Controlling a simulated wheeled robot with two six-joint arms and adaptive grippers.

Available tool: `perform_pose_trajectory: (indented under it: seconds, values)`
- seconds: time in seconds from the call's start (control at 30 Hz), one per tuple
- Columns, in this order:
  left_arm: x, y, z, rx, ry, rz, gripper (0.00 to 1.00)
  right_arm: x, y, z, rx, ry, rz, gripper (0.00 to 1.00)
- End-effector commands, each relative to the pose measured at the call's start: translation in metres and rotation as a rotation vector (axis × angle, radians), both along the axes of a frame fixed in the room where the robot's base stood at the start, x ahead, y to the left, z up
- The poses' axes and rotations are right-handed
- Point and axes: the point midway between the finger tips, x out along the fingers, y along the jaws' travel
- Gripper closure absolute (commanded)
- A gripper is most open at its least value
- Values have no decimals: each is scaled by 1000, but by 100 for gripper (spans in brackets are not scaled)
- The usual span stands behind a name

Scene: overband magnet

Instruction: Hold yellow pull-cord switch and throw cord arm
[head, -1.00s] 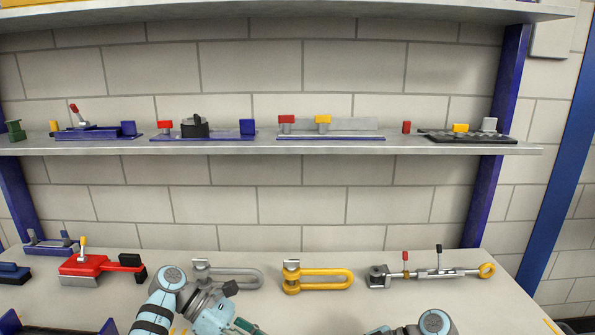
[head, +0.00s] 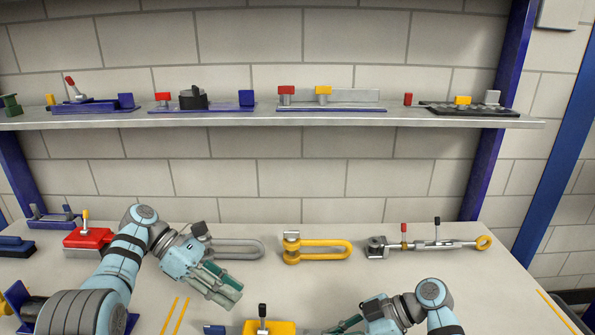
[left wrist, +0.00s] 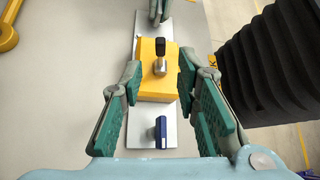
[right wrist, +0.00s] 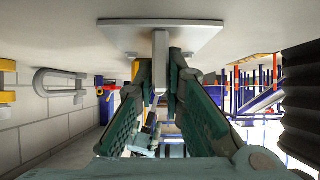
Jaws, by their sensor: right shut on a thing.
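The yellow pull-cord switch (head: 285,327) is at the bottom edge of the head view, with a black-tipped arm (head: 262,312) standing on it. In the left wrist view its yellow body (left wrist: 152,88) sits on a grey plate (left wrist: 148,128), with a blue-tipped post (left wrist: 161,130) at the near end. My left gripper (head: 226,293) is open and empty; its fingers (left wrist: 158,80) appear on either side of the yellow body, without visible contact. My right gripper (right wrist: 161,85) is shut on a grey post (right wrist: 160,50) under a flat plate (right wrist: 190,33).
Behind on the table lie a red switch (head: 88,238), a grey shackle (head: 240,249), a yellow shackle (head: 318,249) and a turnbuckle-like rod (head: 440,244). A shelf (head: 270,119) with several devices runs above. The table's middle right is clear.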

Motion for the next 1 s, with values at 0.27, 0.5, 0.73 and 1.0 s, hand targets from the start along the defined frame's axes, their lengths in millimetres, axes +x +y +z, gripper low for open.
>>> perform_pose_trajectory:
  seconds: [0.27, 0.5, 0.73, 1.0]
  values:
    - [-5, -17, -13, 14, 3, -7, 71, 0, 0, 0, 0, 0, 0, 100]
    - [-14, -52, -38, 12, 3, -7, 71, 0, 0, 0, 0, 0, 0, 100]
    - [-18, -69, -51, 12, 3, -5, 71, 0, 0, 0, 0, 0, 0, 100]
    - [-18, -70, -51, 12, 3, -5, 76, 0, 0, 0, 0, 0, 0, 100]
